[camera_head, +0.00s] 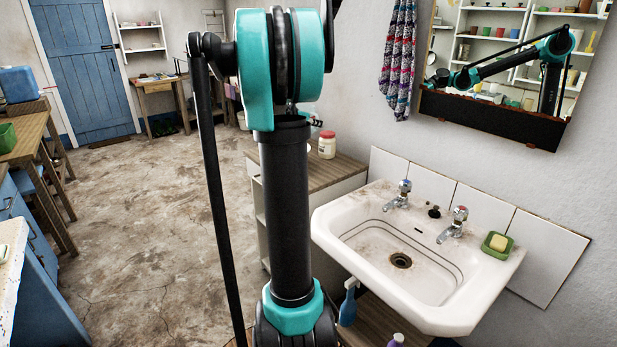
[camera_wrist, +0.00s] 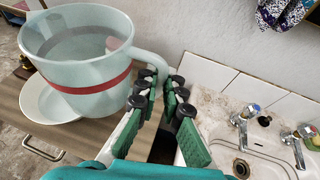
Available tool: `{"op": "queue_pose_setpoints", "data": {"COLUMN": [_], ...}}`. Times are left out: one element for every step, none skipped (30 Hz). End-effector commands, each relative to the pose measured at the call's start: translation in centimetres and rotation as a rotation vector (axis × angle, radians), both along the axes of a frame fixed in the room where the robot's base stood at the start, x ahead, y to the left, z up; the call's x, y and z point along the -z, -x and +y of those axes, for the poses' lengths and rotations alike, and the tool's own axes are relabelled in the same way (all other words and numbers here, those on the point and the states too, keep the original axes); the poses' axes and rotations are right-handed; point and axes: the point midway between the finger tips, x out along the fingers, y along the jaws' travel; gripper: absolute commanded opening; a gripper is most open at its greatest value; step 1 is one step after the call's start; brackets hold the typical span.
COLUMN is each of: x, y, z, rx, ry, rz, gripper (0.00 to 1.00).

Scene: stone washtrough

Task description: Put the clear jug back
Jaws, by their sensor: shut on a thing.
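The clear jug (camera_wrist: 85,50), pale and see-through with a red band, fills the upper left of the wrist view. Its handle (camera_wrist: 150,62) points right, towards my gripper (camera_wrist: 158,88). The green-padded fingers of my gripper are shut on the jug's handle. The jug overlaps a white dish (camera_wrist: 42,105) on the wooden counter; I cannot tell whether it touches the dish or is held above it. In the head view my arm hides my gripper and most of the area around the jug.
The wooden counter (camera_head: 330,172) holds a white jar with a red lid (camera_head: 327,145). To its right is a white sink (camera_head: 335,222) with two taps and a soap in a green dish (camera_head: 497,245). A mirror (camera_head: 500,60) hangs above. Open floor (camera_head: 140,220) lies left.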

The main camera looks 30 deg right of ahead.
Motion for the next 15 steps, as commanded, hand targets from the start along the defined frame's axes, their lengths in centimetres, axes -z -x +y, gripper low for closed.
{"op": "queue_pose_setpoints", "data": {"x": [-0.5, -0.7, -0.8, -0.8, -0.6, -0.2, 0.2, 0.8, 1.7, 2.4, 3.2, 4.2, 4.9, 5.6, 6.6], "y": [0.6, 0.8, 1.0, 1.2, 1.2, 1.3, 1.3, 1.3, 1.3, 1.3, 1.3, 1.3, 1.3, 1.3, 1.2], "z": [-0.8, -1.1, -1.3, -1.5, -1.6, -1.7, -1.7, -1.7, -1.7, -1.7, -1.7, -1.6, -1.6, -1.6, -1.6], "rx": [0.02, 0.028, 0.036, 0.04, 0.043, 0.046, 0.047, 0.047, 0.046, 0.046, 0.046, 0.045, 0.044, 0.044, 0.044], "ry": [0.001, 0.002, 0.002, 0.002, 0.002, 0.003, 0.003, 0.003, 0.003, 0.003, 0.003, 0.003, 0.003, 0.003, 0.003], "rz": [-0.001, -0.002, -0.003, -0.004, -0.004, -0.004, -0.004, -0.004, -0.004, -0.004, -0.004, -0.003, -0.003, -0.003, -0.003], "gripper": [0.0, 0.0, 0.0, 0.0, 0.0, 0.0, 0.0, 0.0, 0.0, 0.0, 0.0, 0.0, 0.0, 0.0, 0.0]}}
